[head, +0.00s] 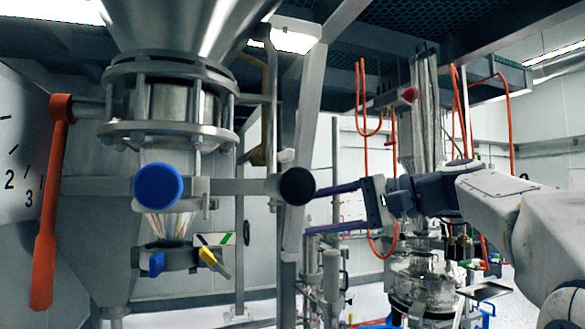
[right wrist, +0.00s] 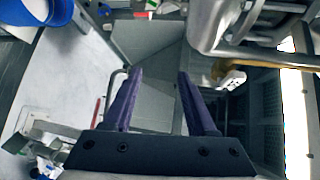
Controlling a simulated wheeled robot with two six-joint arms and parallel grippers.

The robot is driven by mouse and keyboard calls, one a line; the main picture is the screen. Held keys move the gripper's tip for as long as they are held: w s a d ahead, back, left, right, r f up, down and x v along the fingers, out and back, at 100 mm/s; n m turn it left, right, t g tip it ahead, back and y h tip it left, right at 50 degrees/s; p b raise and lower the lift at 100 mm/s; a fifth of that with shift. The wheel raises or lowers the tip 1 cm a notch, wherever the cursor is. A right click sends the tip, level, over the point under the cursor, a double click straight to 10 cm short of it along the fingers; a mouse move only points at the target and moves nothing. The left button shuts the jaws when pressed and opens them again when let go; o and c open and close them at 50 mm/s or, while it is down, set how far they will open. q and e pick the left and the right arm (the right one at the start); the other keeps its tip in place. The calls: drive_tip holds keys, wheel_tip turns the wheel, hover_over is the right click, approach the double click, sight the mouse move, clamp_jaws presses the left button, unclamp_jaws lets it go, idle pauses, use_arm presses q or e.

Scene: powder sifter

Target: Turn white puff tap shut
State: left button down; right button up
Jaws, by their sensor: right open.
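The tap I take to be the white puff tap (head: 284,155) is a small pale handle beside a brass-brown pipe, right of the sifter body in the head view. In the right wrist view its white handle (right wrist: 232,77) shows right of the fingers, by the brown pipe. Which way the tap is turned I cannot tell. My right gripper (head: 312,210) reaches in from the right with its purple fingers apart, lower and to the right of the tap. In the right wrist view the gripper (right wrist: 160,74) has nothing between its fingers. My left gripper does not show.
A black knob (head: 297,186) and a blue knob (head: 158,185) sit on a horizontal bar. An orange lever (head: 49,215) hangs at the left. Blue and yellow small handles (head: 212,260) are below.

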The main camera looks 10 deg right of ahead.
drive_tip(key=t+y+p, duration=0.1)
drive_tip(key=t, duration=0.1)
approach(293, 153)
drive_tip(key=d, duration=0.2)
drive_tip(key=p+x, duration=0.4)
drive_tip(key=x, duration=0.5)
drive_tip(key=shift+w+a+r, duration=0.1)
drive_tip(key=shift+w+a, duration=0.15)
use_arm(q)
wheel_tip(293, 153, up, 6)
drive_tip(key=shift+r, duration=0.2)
use_arm(e)
drive_tip(key=shift+w+a+f, duration=0.2)
drive_tip(key=shift+w+a, duration=0.25)
drive_tip(key=shift+a, duration=0.15)
clamp_jaws()
